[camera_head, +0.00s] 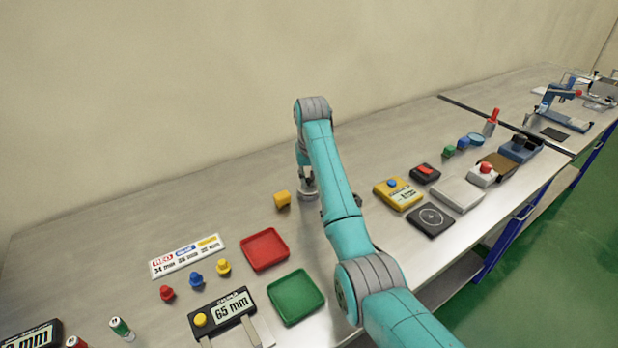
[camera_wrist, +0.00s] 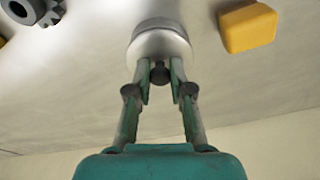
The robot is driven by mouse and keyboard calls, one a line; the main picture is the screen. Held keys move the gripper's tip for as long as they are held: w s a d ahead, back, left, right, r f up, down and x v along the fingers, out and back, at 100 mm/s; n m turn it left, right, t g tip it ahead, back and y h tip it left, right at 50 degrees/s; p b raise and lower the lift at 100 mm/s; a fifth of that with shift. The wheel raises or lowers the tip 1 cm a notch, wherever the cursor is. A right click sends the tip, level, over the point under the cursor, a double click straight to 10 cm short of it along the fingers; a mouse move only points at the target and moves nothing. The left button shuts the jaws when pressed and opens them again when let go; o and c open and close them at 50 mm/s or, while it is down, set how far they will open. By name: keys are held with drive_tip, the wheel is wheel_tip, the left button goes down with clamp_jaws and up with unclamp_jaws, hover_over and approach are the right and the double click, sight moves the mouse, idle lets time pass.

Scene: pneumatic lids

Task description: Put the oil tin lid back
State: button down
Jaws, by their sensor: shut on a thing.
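My gripper (camera_head: 308,183) points down over the back middle of the bench, partly hidden by my arm. In the wrist view my gripper (camera_wrist: 159,66) is shut on the small dark knob of the oil tin lid (camera_wrist: 160,46), a round silver disc. A round silver body, which looks like the oil tin (camera_wrist: 154,23), shows directly beyond the lid. The lid lines up closely with it, but I cannot tell whether they touch. In the head view the silver metal (camera_head: 309,195) shows below my gripper, and lid and tin cannot be told apart there.
An orange-yellow block (camera_head: 282,199) stands close to the left of my gripper; it shows in the wrist view (camera_wrist: 248,27). A dark grey gear (camera_wrist: 38,11) lies nearby. A red tray (camera_head: 265,250) and green tray (camera_head: 296,297) are nearer. The bench behind is clear.

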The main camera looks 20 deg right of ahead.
drive_tip(key=shift+f, duration=0.3)
drive_tip(key=c, duration=1)
unclamp_jaws()
drive_tip(key=shift+c, duration=0.2)
